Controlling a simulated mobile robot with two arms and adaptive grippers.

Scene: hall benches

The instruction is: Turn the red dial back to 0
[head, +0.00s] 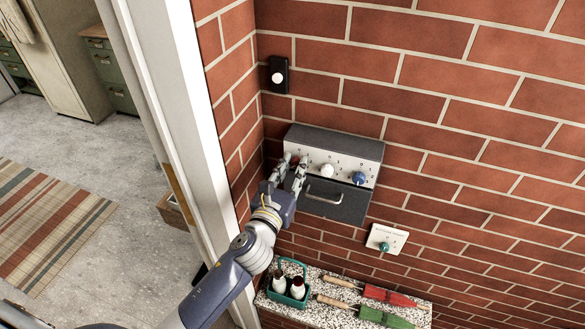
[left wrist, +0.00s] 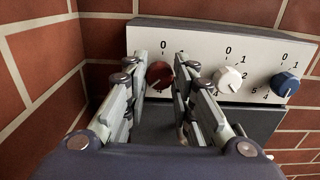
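The red dial (left wrist: 160,75) is the leftmost of three dials on the white panel of a grey box on the brick wall. My right gripper is not in view.
A white dial (head: 326,171) and a blue dial (head: 359,178) sit to the right on the panel (head: 343,169). A handle (head: 324,196) is below. A white door frame (head: 172,118) stands left.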

